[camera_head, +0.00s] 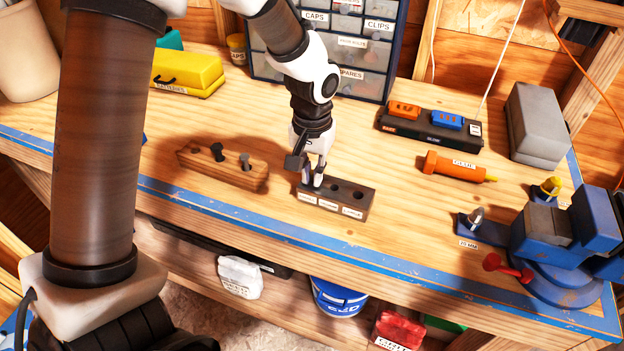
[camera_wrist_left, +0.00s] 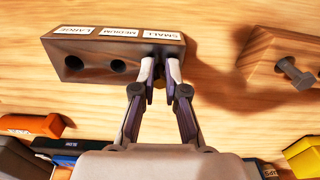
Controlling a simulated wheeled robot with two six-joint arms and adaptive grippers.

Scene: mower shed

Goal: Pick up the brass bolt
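In the head view the left gripper (camera_head: 319,180) covers the left end of the block (camera_head: 366,206), and the bolt is hardly visible. My right gripper is not in view.
A lighter wooden block (camera_head: 225,170) with two dark bolts stands to the left. Drawers (camera_head: 350,50) stand behind. Bare bench lies around the dark block.

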